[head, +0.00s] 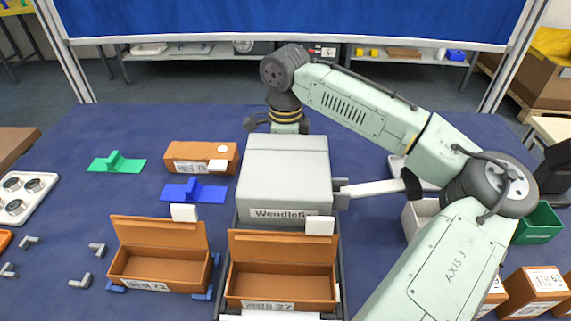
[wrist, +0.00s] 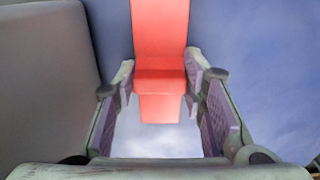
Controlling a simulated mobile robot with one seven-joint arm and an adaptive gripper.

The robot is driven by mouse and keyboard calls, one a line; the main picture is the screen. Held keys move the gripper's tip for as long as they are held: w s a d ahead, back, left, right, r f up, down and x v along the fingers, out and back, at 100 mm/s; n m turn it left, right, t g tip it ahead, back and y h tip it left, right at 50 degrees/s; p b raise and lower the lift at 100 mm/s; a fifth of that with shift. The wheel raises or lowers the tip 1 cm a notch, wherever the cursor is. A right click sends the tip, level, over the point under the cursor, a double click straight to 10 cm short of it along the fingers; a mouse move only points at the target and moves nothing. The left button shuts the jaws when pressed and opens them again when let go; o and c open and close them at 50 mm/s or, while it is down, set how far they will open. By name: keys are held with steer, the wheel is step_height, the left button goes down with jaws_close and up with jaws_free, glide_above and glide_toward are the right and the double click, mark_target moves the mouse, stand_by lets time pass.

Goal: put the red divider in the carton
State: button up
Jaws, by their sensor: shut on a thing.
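The red divider (wrist: 160,75) is between the fingers of my gripper (wrist: 160,105) in the wrist view, which is shut on its block-shaped middle. In the head view my gripper (head: 277,127) points down behind the grey Wendlefix machine, which hides the fingertips and the divider. One open brown carton (head: 281,302), labelled 27, stands in front of the machine with its lid up and its inside looking empty. Another open brown carton (head: 153,283) stands to its left, also seemingly empty. A closed brown carton (head: 180,153) lies further back.
The grey Wendlefix machine (head: 287,165) stands between my gripper and the carton labelled 27. A green divider (head: 117,162) and a blue divider (head: 193,191) lie on the blue table to the left. Small grey corner pieces (head: 80,279) lie at the front left.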

steer(key=shift+f, duration=0.15)
steer(key=o, duration=1)
steer(key=shift+c, duration=0.2)
steer(key=shift+o, duration=0.2)
